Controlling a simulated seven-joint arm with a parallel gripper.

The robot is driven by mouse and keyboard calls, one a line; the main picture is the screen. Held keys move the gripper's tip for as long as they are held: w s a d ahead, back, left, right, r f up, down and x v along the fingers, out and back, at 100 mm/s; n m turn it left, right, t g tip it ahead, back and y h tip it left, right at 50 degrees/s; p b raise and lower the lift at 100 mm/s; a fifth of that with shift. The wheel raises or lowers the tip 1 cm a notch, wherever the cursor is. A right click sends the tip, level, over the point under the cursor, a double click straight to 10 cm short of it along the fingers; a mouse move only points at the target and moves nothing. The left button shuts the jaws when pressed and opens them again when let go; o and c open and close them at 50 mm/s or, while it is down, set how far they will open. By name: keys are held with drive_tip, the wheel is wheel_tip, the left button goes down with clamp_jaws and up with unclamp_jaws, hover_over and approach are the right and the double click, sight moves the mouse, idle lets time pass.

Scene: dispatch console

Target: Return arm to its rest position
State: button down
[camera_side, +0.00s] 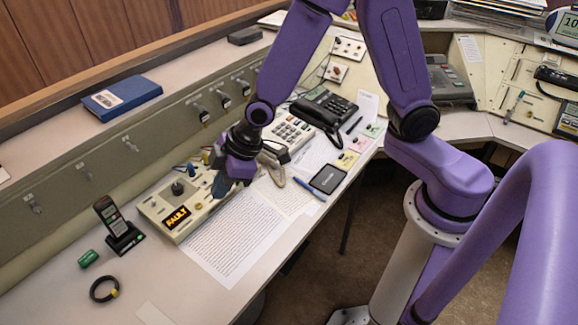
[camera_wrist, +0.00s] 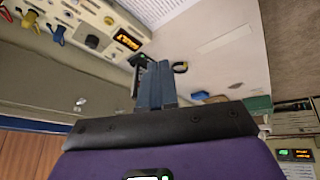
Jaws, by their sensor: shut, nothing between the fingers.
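My purple arm reaches in from the right. In the side view my gripper (camera_side: 221,184) hangs low over the desk, next to the right side of the cream control box (camera_side: 170,212) with its lit FAULT display. Whether the fingertips touch the box or the paper cannot be told. In the wrist view the blue-grey fingers of my gripper (camera_wrist: 154,82) are together and hold nothing. The control box (camera_wrist: 92,42) shows there at the upper left, apart from the fingertips.
Printed sheets (camera_side: 232,240) lie under and beside my gripper. A handset in its cradle (camera_side: 122,236), a green cylinder (camera_side: 88,258) and a black ring (camera_side: 104,289) stand at left. A black telephone (camera_side: 323,108) sits behind. The panel with keys (camera_side: 130,146) borders the desk.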

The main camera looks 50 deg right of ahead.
drive_tip(key=s+d+r+g+h, duration=0.1)
drive_tip(key=s+d+r, duration=0.3)
drive_tip(key=s+d, duration=0.4)
drive_tip(key=s+d+r+g+h, duration=0.2)
drive_tip(key=s+d+r, duration=0.3)
drive_tip(key=s, duration=0.9)
drive_tip(key=d, duration=0.3)
drive_tip(key=shift+s+d+r+n+g, duration=0.2)
drive_tip(key=shift+s+d+n+g, duration=0.1)
drive_tip(key=shift+s+g, duration=0.1)
idle(0.8)
